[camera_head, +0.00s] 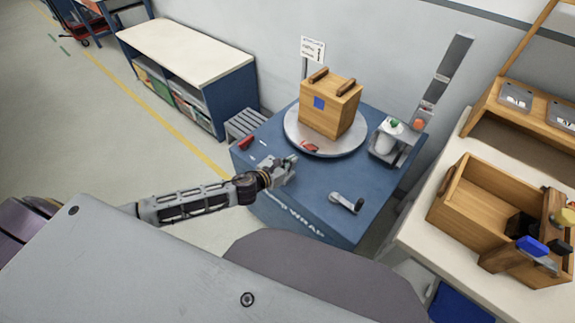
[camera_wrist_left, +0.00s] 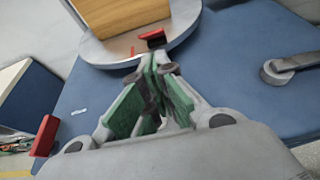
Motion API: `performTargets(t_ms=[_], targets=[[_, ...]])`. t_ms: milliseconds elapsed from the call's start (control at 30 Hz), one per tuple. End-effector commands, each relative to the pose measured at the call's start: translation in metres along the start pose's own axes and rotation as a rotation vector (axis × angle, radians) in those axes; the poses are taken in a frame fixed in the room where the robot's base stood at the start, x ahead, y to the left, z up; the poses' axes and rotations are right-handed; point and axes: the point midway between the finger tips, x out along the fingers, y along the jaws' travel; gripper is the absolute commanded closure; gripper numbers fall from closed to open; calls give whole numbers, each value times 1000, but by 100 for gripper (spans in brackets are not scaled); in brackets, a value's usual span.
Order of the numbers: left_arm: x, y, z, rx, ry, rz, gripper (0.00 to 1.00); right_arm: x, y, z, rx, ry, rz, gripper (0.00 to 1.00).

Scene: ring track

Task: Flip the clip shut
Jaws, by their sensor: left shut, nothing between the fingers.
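A small red clip (camera_head: 311,147) sits at the front rim of a round grey turntable (camera_head: 290,137). In the left wrist view the clip (camera_wrist_left: 152,36) is just beyond the fingertips, its red part raised at the rim. I cannot tell how far it is flipped. My left gripper (camera_head: 291,160) is shut and empty, in front of the turntable and a little left of the clip. Its green-padded fingers (camera_wrist_left: 158,68) meet and point toward the clip, with a gap that is hard to judge. My right gripper is not in view.
A wooden box (camera_head: 329,108) with a blue square stands on the turntable. A crank handle (camera_head: 346,202) is on the blue cabinet top (camera_head: 318,185) at front right. A red block (camera_head: 246,143) is at the left edge. A post (camera_head: 443,75) rises behind right.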

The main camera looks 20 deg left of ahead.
Motion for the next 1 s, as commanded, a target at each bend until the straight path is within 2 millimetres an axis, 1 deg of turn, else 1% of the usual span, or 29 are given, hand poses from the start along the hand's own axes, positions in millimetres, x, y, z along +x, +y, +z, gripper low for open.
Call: performTargets(t_ms=[233,600,767,1000], targets=[[23,0,0,0,-1,0,100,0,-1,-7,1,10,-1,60],[57,0,0,-1,0,1,100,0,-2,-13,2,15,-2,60],[67,0,-1,0,1,0,100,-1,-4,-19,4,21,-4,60],[72,0,0,0,0,-1,100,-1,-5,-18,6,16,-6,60]])
